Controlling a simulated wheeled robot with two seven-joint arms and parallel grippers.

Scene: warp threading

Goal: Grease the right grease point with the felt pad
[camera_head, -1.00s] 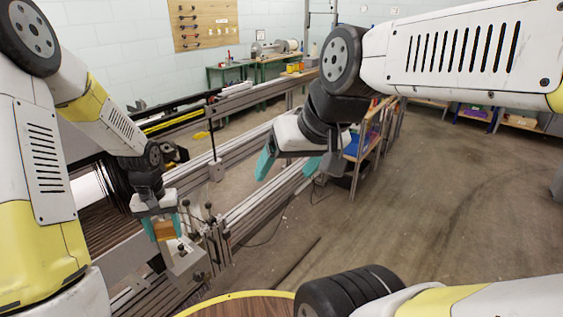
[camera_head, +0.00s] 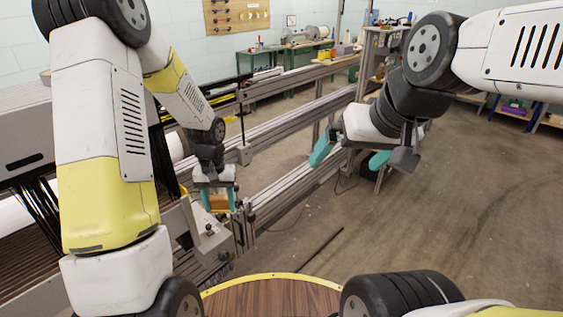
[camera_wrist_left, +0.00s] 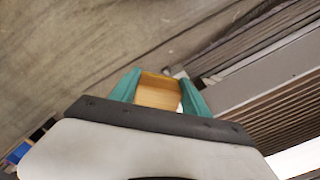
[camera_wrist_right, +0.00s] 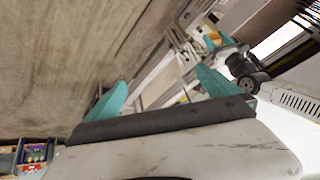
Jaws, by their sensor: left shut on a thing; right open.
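My left gripper (camera_head: 219,204) is shut on a tan, wood-like block (camera_head: 219,202), which I take for the felt pad. The block also shows between the teal fingers in the left wrist view (camera_wrist_left: 157,92). Its working face is hidden. In the head view it appears just above a grey angled bracket (camera_head: 203,236) with a dark knob; I cannot tell whether they touch. I cannot pick out the right grease point with certainty. My right gripper (camera_head: 349,158) is open and empty, well to the right over the floor and rails; its spread fingers show in the right wrist view (camera_wrist_right: 162,92).
Long grey rails (camera_head: 303,192) run from the bracket toward the back right. Small upright posts stand beside the bracket. A round wooden top with a yellow rim (camera_head: 273,277) is at the front. A green bench (camera_head: 262,60) stands at the back. The right floor is open.

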